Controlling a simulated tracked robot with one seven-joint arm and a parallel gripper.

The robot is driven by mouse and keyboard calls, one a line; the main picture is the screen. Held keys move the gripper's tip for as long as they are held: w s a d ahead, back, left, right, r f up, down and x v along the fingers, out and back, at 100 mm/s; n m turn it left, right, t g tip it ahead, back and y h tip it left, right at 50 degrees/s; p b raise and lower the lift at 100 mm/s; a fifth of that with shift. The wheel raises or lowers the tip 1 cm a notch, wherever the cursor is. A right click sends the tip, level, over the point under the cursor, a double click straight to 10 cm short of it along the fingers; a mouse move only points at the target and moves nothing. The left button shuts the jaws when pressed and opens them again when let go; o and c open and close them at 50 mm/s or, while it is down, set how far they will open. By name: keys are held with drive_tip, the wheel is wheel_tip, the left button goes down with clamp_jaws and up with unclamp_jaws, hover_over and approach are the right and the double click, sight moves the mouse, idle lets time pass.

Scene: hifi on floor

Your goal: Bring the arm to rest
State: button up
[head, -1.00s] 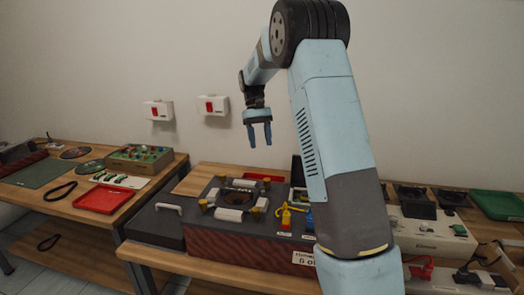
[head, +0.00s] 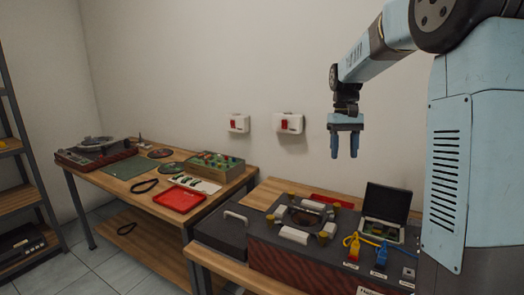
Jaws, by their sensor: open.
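My gripper (head: 345,143) hangs from my raised light-blue arm at the right of the head view. Its two blue fingers point down and stand apart, with nothing between them. It is in the air in front of the wall, above the back of the bench with the dark machine. It touches nothing that I can see. My upper arm fills the right edge of the view and hides what lies behind it.
Below my gripper, a dark machine (head: 270,250) with a ring on top stands on a bench, beside an open black case (head: 390,207). Left is a table with a red tray (head: 180,199), a green mat (head: 107,174) and a control box (head: 216,167). Shelving (head: 22,200) stands far left.

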drive_tip(key=s+a+r+t, duration=0.1)
drive_tip(key=s+r+t, duration=0.1)
drive_tip(key=s, duration=0.6)
drive_tip(key=s+r+t, duration=0.2)
drive_tip(key=s+r, duration=0.1)
drive_tip(key=s, duration=0.5)
drive_tip(key=s+f+t, duration=0.3)
drive_tip(key=s+f, duration=0.1)
drive_tip(key=s, duration=0.9)
drive_tip(key=shift+s+a+m+t, duration=0.3)
drive_tip(key=shift+s+a+m, duration=0.05)
drive_tip(key=shift+s+m, duration=0.05)
idle(0.5)
drive_tip(key=shift+c, duration=1)
